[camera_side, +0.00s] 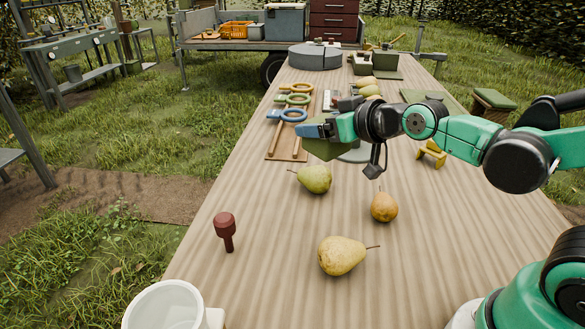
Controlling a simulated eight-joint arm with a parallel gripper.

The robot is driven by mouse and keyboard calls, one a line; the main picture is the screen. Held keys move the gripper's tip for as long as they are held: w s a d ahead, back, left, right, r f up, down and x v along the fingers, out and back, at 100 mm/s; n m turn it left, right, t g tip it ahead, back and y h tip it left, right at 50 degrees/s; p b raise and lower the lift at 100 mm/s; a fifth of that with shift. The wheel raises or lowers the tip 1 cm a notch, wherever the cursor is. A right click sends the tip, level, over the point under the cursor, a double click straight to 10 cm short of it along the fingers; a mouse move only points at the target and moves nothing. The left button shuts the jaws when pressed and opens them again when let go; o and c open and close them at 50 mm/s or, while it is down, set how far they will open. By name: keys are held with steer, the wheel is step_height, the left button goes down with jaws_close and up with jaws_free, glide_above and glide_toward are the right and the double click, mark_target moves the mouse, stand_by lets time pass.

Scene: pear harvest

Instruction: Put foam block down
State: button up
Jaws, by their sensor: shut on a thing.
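My gripper (312,130), with blue fingertips, reaches in from the right over the middle of the wooden table. It is shut on an olive-green foam block (325,150), which hangs tilted below the fingers. The block seems held above the table top, just behind a green pear (315,179). Its far side and the exact grip are hidden by the fingers and wrist. A grey round thing (356,154) shows partly behind the wrist, to the right of the block.
On the table (270,225), a brown pear (384,207), a yellow pear (342,255) and a dark red peg-like tool (226,231) stand nearer. A white cup (165,305) is front left. A yellow stand (432,155) is right.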

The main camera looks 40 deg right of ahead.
steer(key=shift+s+d+f, duration=0.1)
steer(key=shift+s+f, duration=0.05)
steer(key=shift+s, duration=0.3)
steer(key=shift+s+d+f, duration=0.1)
steer(key=shift+s+f, duration=0.05)
steer(key=shift+s, duration=0.25)
steer(key=s+d+f+m+g+h, duration=0.2)
steer(key=d+f+m+g+h, duration=0.2)
steer(key=d+m+g+h, duration=0.5)
steer(key=s+d+f+m+g+h, duration=0.2)
steer(key=d+f+m+g+h, duration=0.3)
steer(key=d+m, duration=0.7)
steer(key=shift+s+d+f+m+g+y, duration=0.8)
steer(key=shift+f+m+g, duration=0.25)
steer(key=shift+g, duration=0.5)
steer(key=shift+s+d+f+m+g+y, duration=0.6)
steer(key=shift+s+f+m+g, duration=0.4)
steer(key=shift+g, duration=0.5)
steer(key=shift+s+d+f+m+g+y, duration=0.6)
steer(key=shift+s+d+f+m+g, duration=0.25)
steer(key=shift+m+g, duration=0.5)
steer(key=shift+w+a+f, duration=0.1)
steer(key=shift+f, duration=0.45)
steer(key=o, duration=1.1)
steer(key=shift+c, duration=0.2)
